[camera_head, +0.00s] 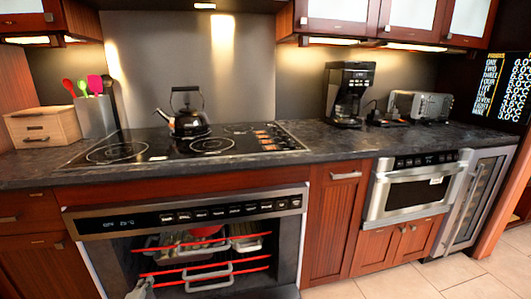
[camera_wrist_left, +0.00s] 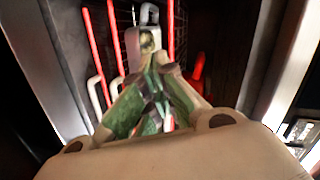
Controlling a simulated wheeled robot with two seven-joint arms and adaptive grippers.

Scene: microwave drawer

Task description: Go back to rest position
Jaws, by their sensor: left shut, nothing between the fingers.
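My left gripper (camera_head: 140,290) shows at the bottom left edge of the head view, in front of the open oven (camera_head: 183,217) and low by its racks. In the left wrist view its green-and-tan fingers (camera_wrist_left: 150,72) come together and hold nothing. Behind them are the red rack bars (camera_wrist_left: 95,45) and the dark oven interior. The microwave drawer (camera_head: 412,192), with a steel front, looks shut under the counter at right. My right gripper is in neither view.
The oven racks (camera_head: 205,268) have red front bars and carry trays. A black kettle (camera_head: 188,118) stands on the cooktop (camera_head: 125,150). A coffee maker (camera_head: 348,95) and toaster (camera_head: 420,104) stand on the counter. Tiled floor (camera_head: 425,280) is clear at right.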

